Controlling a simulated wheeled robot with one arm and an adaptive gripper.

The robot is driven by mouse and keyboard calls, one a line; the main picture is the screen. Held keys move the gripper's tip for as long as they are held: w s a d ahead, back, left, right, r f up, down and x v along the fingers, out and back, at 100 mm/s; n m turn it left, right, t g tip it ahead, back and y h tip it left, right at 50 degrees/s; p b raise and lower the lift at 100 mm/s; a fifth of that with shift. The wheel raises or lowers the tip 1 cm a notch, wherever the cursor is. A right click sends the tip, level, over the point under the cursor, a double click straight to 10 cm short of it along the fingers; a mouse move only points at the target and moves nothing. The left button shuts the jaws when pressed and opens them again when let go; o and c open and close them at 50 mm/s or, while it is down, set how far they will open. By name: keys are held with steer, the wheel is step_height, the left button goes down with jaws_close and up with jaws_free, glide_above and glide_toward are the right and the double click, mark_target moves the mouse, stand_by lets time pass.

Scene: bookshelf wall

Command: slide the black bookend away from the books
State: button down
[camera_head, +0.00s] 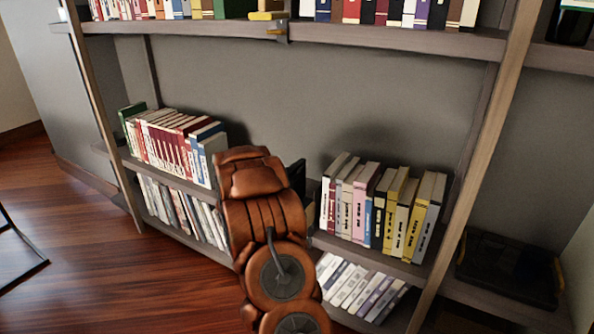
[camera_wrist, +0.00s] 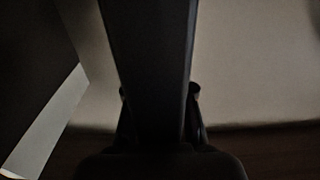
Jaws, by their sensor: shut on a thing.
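The black bookend (camera_wrist: 150,45) is a dark upright slab in the middle of the wrist view. My gripper (camera_wrist: 159,92) is shut on it, with one finger on each side. In the head view, a dark upright edge that looks like the bookend (camera_head: 297,174) shows just right of my brown arm. It is on the middle shelf, left of the right-hand row of books (camera_head: 375,212). My arm hides the gripper and most of the bookend there. I cannot tell whether the bookend touches the books.
Another row of books (camera_head: 172,140) stands on the left of the same shelf, behind and left of my arm. More books (camera_head: 362,288) fill the shelf below. A wooden upright (camera_head: 478,165) bounds the shelf at right. A dark block with a pale edge (camera_wrist: 50,120) is close by at left in the wrist view.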

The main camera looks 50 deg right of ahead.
steer(key=c, duration=0.9)
jaws_free()
steer(key=shift+a, duration=0.15)
steer(key=a, duration=0.4)
steer(key=s+a, duration=0.1)
steer(key=a, duration=0.6)
steer(key=shift+s+a, duration=0.15)
steer(key=shift+a, duration=0.25)
